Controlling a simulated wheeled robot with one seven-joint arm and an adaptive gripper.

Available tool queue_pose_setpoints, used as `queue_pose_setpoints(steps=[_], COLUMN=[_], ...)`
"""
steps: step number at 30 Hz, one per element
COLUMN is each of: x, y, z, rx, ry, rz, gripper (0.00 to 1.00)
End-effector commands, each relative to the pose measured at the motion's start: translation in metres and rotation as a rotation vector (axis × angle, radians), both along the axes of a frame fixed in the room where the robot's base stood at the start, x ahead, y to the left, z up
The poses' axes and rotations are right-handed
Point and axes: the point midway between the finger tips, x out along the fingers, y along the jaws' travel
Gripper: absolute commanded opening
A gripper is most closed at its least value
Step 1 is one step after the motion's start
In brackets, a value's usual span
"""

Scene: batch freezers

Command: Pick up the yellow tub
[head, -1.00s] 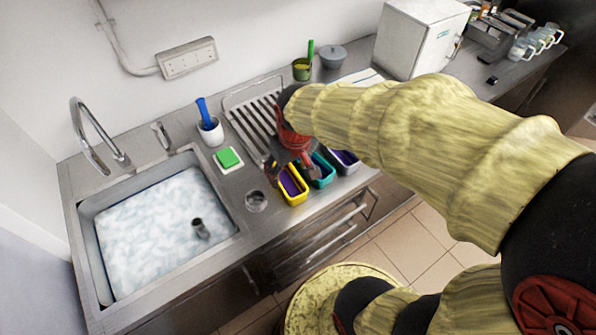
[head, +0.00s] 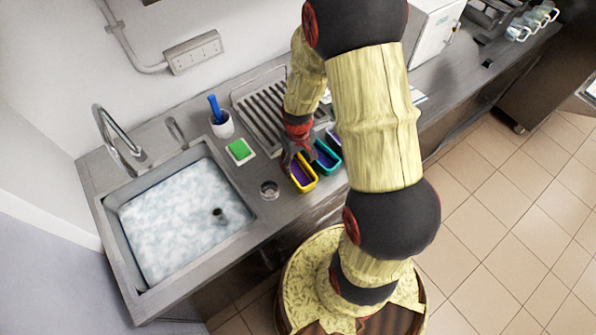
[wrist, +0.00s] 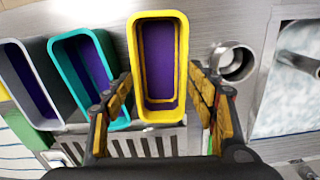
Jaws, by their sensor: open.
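The yellow tub (head: 304,184) stands on the steel counter beside the teal tub. It is rectangular with a yellow rim and a purple inside. In the wrist view the yellow tub (wrist: 159,112) lies ahead, between and beyond the two fingers. My gripper (head: 296,158) is at the tub's back end in the head view. In the wrist view my gripper (wrist: 164,100) is open, with one finger on each side of the tub. The left finger is close to both the yellow and teal tubs. I cannot tell whether either finger touches.
The teal tub (wrist: 103,117) is close on the left, with a grey tub (wrist: 16,48) beyond it. A small metal cup (wrist: 234,65) stands to the right. The water-filled sink (head: 185,205), green sponge (head: 239,149) and draining rack (head: 262,113) are nearby.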

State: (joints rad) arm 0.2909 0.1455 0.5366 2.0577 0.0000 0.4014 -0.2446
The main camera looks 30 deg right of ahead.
Motion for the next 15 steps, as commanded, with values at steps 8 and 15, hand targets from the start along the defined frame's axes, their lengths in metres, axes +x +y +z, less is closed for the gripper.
queue_pose_setpoints(steps=[8, 15], x=[-0.001, 0.000], y=[0.000, 0.000], z=[-0.034, -0.035], rx=[0.000, 0.000], ry=[0.001, 0.001], rz=[0.000, 0.000], gripper=[0.58, 0.58])
